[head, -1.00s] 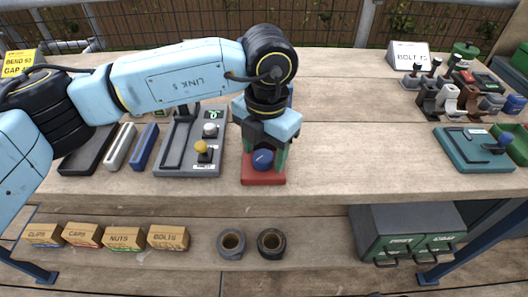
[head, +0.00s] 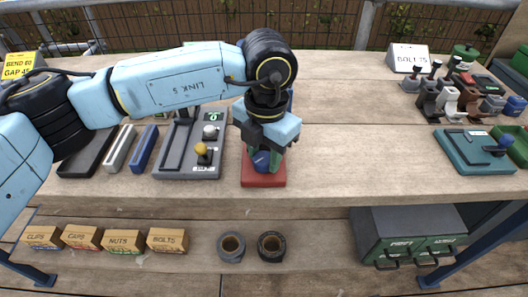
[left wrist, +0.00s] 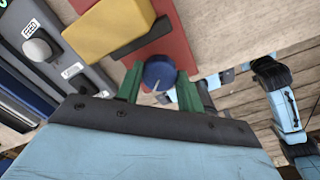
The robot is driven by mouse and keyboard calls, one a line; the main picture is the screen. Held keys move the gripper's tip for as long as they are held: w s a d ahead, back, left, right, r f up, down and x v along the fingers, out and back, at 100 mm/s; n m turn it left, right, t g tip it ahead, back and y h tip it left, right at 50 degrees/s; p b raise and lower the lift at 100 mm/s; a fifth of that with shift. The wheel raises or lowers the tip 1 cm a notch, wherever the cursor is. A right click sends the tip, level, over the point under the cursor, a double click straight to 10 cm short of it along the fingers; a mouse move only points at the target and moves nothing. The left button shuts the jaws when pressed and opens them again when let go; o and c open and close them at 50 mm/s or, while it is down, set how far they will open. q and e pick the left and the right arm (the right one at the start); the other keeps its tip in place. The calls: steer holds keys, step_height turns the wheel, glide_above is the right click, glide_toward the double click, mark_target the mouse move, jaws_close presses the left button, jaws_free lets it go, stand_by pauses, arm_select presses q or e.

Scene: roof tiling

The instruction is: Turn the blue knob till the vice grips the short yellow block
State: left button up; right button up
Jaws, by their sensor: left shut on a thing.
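The red vice (head: 264,179) stands near the bench's front edge, below my left gripper (head: 263,159). Its blue knob (head: 260,161) faces the front. In the left wrist view the knob (left wrist: 158,72), with a pale mark on it, sits between the green fingers of my left gripper (left wrist: 158,86), which is shut on it. The yellow block (left wrist: 108,27) shows beside a dark jaw strip of the red vice (left wrist: 178,45). Whether the far jaw touches the block is out of sight. In the head view my gripper hides the block. My right gripper is not in view.
A teal fixture (head: 470,155) and several small clamps are at the right. The bench between is clear. Labelled boxes (head: 167,240) and two rings sit on the shelf below.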

mark_target(263, 160)
arm_select(q)
steer(key=m+b, duration=0.3)
steer(key=m, duration=0.4)
steer(key=shift+m+b, duration=0.7)
steer(key=shift+m, duration=1)
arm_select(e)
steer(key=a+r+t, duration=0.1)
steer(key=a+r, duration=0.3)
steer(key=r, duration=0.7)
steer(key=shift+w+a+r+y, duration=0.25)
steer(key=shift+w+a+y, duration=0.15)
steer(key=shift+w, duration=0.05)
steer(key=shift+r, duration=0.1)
arm_select(q)
steer(key=o, duration=1)
steer(key=shift+r, duration=0.15)
steer(key=shift+r, duration=0.3)
steer(key=r+p, duration=0.1)
steer(key=r, duration=0.3)
steer(key=r+p, duration=0.1)
steer(key=r, duration=0.3)
steer(key=r+p, duration=0.1)
steer(key=r, duration=0.3)
steer(key=shift+s+r, duration=0.3)
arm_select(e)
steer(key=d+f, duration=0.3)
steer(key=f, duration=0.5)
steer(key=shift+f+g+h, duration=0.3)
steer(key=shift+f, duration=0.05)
